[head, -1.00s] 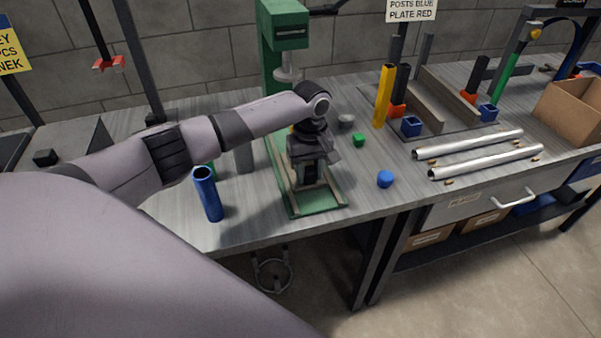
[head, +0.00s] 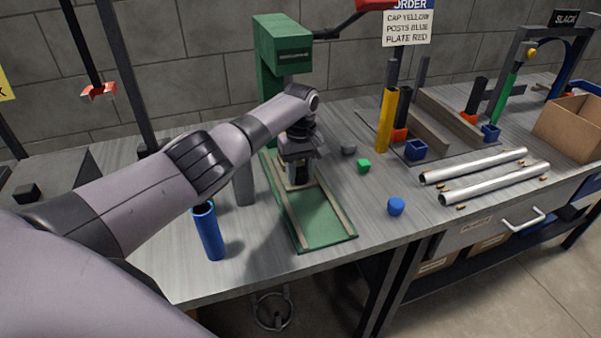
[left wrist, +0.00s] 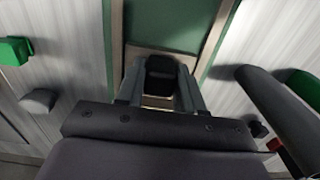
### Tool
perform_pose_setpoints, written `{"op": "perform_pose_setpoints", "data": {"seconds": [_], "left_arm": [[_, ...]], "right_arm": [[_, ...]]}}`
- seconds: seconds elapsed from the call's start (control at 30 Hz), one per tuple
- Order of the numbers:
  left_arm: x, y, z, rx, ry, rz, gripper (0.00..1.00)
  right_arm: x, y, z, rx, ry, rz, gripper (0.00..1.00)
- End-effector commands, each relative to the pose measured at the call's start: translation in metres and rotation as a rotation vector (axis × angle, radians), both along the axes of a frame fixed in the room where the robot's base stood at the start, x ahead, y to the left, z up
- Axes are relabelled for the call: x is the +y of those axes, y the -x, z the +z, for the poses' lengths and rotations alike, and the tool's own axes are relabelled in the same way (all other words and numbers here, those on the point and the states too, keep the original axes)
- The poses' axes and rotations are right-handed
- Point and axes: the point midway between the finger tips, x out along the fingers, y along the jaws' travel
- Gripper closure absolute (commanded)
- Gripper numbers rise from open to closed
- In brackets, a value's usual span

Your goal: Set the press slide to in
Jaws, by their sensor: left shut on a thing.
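The green press (head: 284,55) stands at the back of the bench. Its green base (head: 325,220) with two tan rails runs toward the front edge. My left gripper (head: 301,178) points down over the rear half of this base, under the press head. It is shut on the slide's dark handle (left wrist: 160,68), which shows between the fingers in the left wrist view. A tan slide plate (left wrist: 134,52) lies around the handle, between the rails. Most of the slide is hidden by my gripper in the head view. My right gripper is out of view.
A blue tube (head: 209,232) and a grey cylinder (head: 243,185) stand left of the base. Two silver tubes (head: 475,166) lie farther right. The base's front half is clear.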

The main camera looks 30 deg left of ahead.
Motion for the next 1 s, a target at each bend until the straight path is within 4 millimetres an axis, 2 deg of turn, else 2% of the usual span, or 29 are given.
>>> {"op": "perform_pose_setpoints", "data": {"seconds": [0.47,0.5,0.57,1.0], "left_arm": [[0.0053,-0.0031,0.0027,-0.014,-0.008,0.004,1.0],[0.0055,-0.0031,0.0029,-0.015,-0.007,0.004,0.6],[0.0056,-0.0032,0.0029,-0.015,-0.007,0.005,0.43],[0.002,-0.0014,0.0006,-0.006,-0.001,0.002,0.43]], "right_arm": [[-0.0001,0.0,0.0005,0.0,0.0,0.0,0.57],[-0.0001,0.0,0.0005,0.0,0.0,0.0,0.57],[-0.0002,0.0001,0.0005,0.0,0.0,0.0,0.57],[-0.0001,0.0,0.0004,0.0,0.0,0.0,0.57]]}}
